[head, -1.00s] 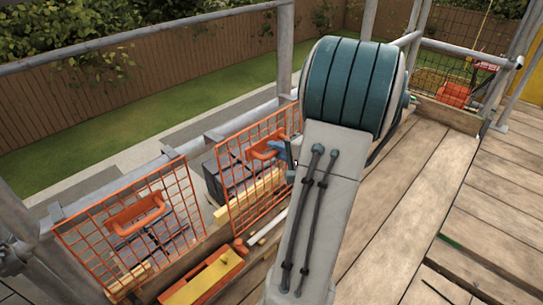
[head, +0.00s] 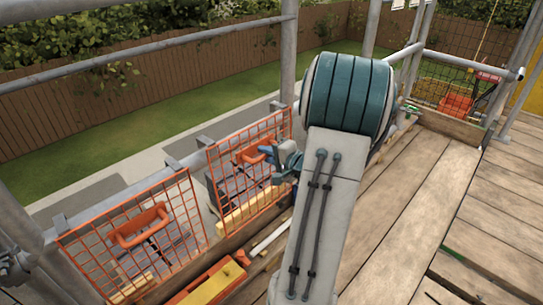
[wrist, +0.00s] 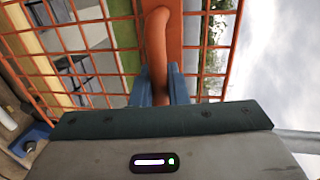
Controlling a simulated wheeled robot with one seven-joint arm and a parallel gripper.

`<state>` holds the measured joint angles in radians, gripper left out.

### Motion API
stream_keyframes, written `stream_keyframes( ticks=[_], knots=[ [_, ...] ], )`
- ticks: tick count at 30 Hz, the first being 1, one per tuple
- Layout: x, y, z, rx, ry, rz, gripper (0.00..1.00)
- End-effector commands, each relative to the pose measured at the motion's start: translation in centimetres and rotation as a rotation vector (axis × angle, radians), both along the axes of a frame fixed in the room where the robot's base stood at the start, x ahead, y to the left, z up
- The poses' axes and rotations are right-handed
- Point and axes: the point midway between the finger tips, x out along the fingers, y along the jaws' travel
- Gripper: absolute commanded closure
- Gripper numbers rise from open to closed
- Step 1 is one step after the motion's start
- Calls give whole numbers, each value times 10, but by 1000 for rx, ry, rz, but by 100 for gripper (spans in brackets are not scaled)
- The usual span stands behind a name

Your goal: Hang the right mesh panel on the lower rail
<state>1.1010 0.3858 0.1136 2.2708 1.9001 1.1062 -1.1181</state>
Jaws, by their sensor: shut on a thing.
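The right mesh panel (head: 222,172) is an orange wire grid, upright, in front of the lower rail (head: 178,163) in the head view. My gripper (head: 276,158) is at its near side, with blue fingers shut on the panel's orange handle (wrist: 158,32), as the wrist view shows. Grey hooks show at the panel's top edge, close to the rail; I cannot tell whether they rest on it. The left mesh panel (head: 103,252) is upright on the same rail at the left, with a similar orange handle (head: 137,223).
A yellow and orange box (head: 208,284) lies on the planks below the panels. A grey upright post (head: 289,55) stands beyond the right panel. A toe board runs along the deck edge. The plank deck (head: 400,235) at right is mostly clear.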

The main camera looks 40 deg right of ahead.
Motion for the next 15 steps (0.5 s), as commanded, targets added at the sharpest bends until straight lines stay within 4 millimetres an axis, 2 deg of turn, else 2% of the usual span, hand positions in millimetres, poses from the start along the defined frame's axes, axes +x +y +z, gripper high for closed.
stream_keyframes(
  ticks=[10,15],
  knots=[
    [25,3,1,0,-1,2,100],
    [25,2,-13,-1,-1,1,100]
  ],
)
